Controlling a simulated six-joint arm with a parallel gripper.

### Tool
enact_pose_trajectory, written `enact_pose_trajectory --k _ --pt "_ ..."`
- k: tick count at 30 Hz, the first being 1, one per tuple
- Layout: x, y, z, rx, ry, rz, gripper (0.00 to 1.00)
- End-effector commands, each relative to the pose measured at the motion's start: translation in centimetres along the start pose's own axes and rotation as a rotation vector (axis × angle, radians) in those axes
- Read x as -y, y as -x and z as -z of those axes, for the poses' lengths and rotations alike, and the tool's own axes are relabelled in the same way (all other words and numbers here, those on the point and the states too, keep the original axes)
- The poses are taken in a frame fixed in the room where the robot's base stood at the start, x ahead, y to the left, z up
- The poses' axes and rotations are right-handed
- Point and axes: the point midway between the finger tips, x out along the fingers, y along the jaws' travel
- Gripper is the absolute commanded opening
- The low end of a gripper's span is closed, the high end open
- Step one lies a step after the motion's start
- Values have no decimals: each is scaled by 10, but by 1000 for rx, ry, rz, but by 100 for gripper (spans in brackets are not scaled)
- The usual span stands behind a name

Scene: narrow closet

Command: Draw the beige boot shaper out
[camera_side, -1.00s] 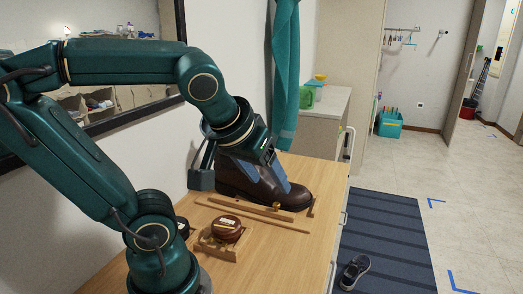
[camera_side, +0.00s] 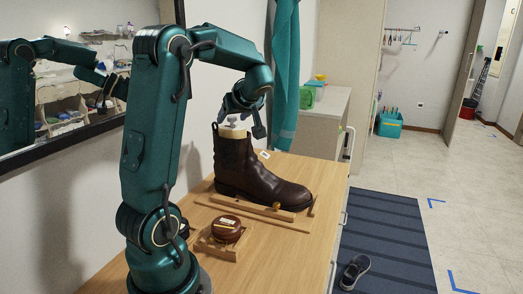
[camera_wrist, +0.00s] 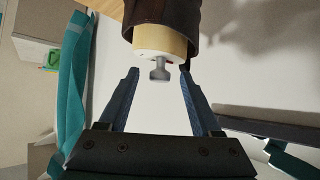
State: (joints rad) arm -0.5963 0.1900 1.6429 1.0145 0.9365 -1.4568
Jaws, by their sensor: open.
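A dark brown boot (camera_side: 250,175) stands upright on the wooden worktop. The beige boot shaper (camera_side: 233,132) sits in the top of its shaft, with its beige upper end and a grey knob showing; the rest is hidden inside the boot. In the wrist view the shaper (camera_wrist: 160,41) sticks out of the boot (camera_wrist: 133,12), and its grey knob (camera_wrist: 159,70) points toward my gripper. My gripper (camera_wrist: 160,72) is open, one finger on each side of the knob, with gaps between. In the side view my gripper (camera_side: 246,124) is just above the boot top.
Wooden strips (camera_side: 252,208) lie along the boot's near side. A small wooden tray (camera_side: 202,243) with a round brown tin (camera_side: 226,228) stands in front. A mirror (camera_side: 80,80) and wall are at left; a teal cloth (camera_side: 284,75) hangs behind the boot.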

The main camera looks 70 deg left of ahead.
Motion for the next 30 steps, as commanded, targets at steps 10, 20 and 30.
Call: enact_pose_trajectory --k 10,20,30 --pt "0 -18 0 0 0 -2 65" --pt "0 -17 0 0 -1 -2 0" --pt "0 -16 2 -1 1 -2 0"
